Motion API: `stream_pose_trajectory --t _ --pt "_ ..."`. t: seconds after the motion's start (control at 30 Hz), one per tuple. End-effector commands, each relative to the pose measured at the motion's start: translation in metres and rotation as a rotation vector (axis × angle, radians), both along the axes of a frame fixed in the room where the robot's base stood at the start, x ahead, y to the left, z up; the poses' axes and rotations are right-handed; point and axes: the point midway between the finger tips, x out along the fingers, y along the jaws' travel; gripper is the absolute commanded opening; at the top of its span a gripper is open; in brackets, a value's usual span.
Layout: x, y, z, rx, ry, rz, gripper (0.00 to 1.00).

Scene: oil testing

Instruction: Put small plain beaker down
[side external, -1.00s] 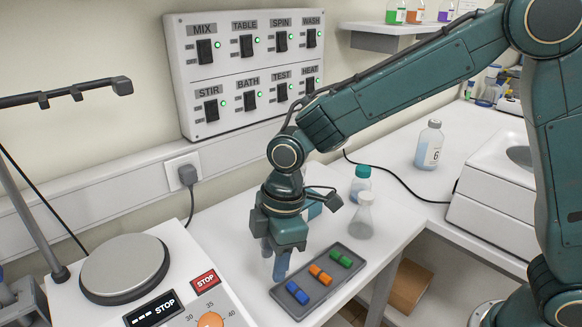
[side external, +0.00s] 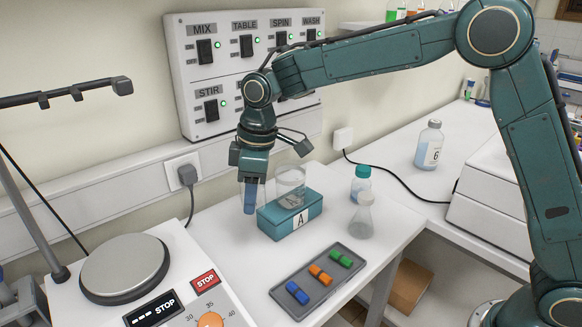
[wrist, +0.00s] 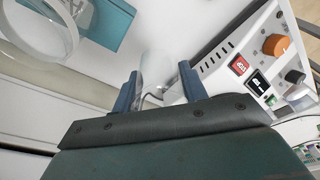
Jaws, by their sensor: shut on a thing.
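My gripper (side external: 249,211) points down at the left side of the teal box, above the bench. In the wrist view, the two blue fingers of my gripper (wrist: 159,72) stand apart with a faint, clear, blurred shape between them, which fits the small plain beaker (wrist: 160,58). Its outline is hard to make out, and in the side view I cannot pick it out behind the finger. A clear glass beaker (side external: 291,182) stands upright on the teal box marked A (side external: 268,222). Its wide rim shows at the upper left of the wrist view (wrist: 72,42).
A grey tray (side external: 318,292) with blue, orange and green pieces lies in front of the box. A flask (side external: 363,217) and a teal-capped bottle (side external: 362,183) stand to the right. A hotplate device (side external: 122,266) is at the left. Bench between hotplate and box is clear.

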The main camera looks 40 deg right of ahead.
Motion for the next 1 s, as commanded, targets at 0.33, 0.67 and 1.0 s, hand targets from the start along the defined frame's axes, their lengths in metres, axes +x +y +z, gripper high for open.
stream_pose_trajectory --t 0.33,0.67,1.0 --pt "0.062 -0.060 0.039 0.002 -0.002 -0.264 0.21" --pt "0.105 -0.169 0.066 0.000 -0.002 -0.568 0.21" --pt "0.114 -0.277 0.073 -0.001 -0.001 -0.810 0.21"
